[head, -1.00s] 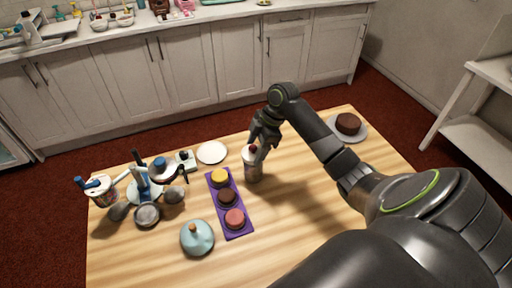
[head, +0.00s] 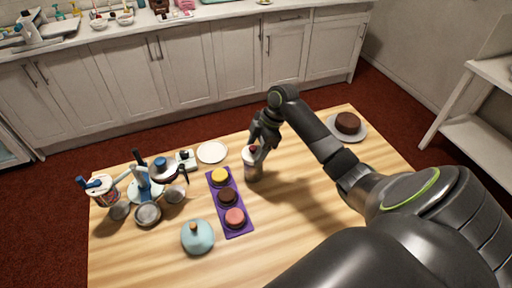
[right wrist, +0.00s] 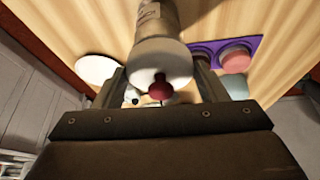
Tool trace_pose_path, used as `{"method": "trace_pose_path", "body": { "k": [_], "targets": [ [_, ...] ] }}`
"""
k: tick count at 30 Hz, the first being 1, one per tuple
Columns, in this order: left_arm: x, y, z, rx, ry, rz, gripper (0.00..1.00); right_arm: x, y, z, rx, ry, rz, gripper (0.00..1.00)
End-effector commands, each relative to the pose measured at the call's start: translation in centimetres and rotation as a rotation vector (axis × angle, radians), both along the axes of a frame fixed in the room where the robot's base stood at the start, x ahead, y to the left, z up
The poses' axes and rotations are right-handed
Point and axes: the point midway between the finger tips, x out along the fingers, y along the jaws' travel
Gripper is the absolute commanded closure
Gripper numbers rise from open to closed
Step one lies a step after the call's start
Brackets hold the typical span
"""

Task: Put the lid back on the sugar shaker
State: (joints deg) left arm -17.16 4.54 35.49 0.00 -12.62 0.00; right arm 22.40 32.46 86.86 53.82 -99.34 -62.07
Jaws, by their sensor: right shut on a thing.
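The sugar shaker (head: 252,172) stands upright on the wooden table, right of the purple tray. Its pale lid with a red knob (head: 253,149) is at the shaker's top. My right gripper (head: 260,143) is shut on the lid from above. In the right wrist view the lid (right wrist: 158,60) is between the two fingers, and its red knob (right wrist: 160,88) faces the camera. The labelled shaker body (right wrist: 157,22) is in line beyond the lid. I cannot tell whether the lid is fully seated. My left gripper is not in view.
A purple tray (head: 239,233) with three small cakes lies left of the shaker. A white plate (head: 212,152), a blue domed pot (head: 198,237) and a stand with hanging scoops (head: 148,188) are further left. A chocolate cake (head: 347,123) sits on a plate at right.

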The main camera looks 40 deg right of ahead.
Motion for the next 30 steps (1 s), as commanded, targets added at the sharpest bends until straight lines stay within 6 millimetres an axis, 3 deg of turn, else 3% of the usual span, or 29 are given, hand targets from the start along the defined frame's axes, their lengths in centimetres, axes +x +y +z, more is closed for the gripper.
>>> {"method": "trace_pose_path", "body": {
  "k": [30],
  "targets": [
    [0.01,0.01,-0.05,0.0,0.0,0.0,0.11,0.01,0.04,-0.83,0.001,-0.002,0.001,0.55]
  ]
}}
